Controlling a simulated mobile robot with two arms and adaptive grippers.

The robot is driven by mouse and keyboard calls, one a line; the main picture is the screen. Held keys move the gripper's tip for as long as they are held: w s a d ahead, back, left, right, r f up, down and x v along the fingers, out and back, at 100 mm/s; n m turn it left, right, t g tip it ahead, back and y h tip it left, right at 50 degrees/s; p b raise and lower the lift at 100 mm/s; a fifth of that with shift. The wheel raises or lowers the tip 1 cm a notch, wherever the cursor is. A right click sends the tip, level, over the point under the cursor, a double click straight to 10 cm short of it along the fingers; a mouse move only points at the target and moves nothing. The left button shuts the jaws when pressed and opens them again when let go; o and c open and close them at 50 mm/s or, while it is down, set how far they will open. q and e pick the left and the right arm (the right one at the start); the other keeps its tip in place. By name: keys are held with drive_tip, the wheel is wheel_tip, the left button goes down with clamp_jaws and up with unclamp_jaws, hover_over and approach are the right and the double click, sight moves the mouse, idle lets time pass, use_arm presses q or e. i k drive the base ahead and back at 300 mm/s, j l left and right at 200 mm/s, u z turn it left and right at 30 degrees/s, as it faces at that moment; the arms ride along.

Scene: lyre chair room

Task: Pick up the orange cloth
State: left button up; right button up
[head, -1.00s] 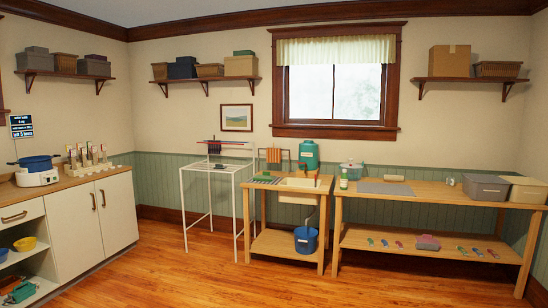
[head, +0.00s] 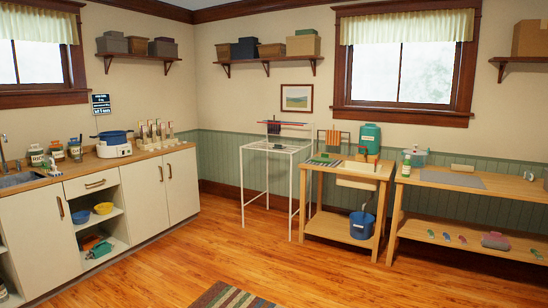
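A small rack on the wooden bench (head: 383,176) carries hanging orange-brown strips (head: 334,138) that look like cloth. They are small and far off, so I cannot tell for certain that they are the orange cloth. No other clearly orange cloth shows in the head view. Neither of my grippers is in view.
A white wire stand (head: 268,148) stands left of the bench, and a long workbench (head: 465,185) to its right. A blue bucket (head: 361,225) sits on the bench's lower shelf. Cabinets (head: 142,199) line the left. A striped rug (head: 235,298) lies in front; wooden floor (head: 200,250) is open.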

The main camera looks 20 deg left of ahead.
sight(333, 138)
drive_tip(key=i+j+u, duration=0.1)
drive_tip(key=i+u, duration=0.3)
drive_tip(key=i, duration=3.05)
drive_tip(key=i+j+z, duration=0.15)
drive_tip(key=i, duration=0.3)
drive_tip(key=i+j+z, duration=0.1)
drive_tip(key=i, duration=0.35)
drive_tip(key=i+j+z, duration=0.15)
drive_tip(key=i, duration=0.3)
drive_tip(key=i+j+z, duration=0.15)
drive_tip(key=i, duration=0.25)
drive_tip(key=j, duration=0.1)
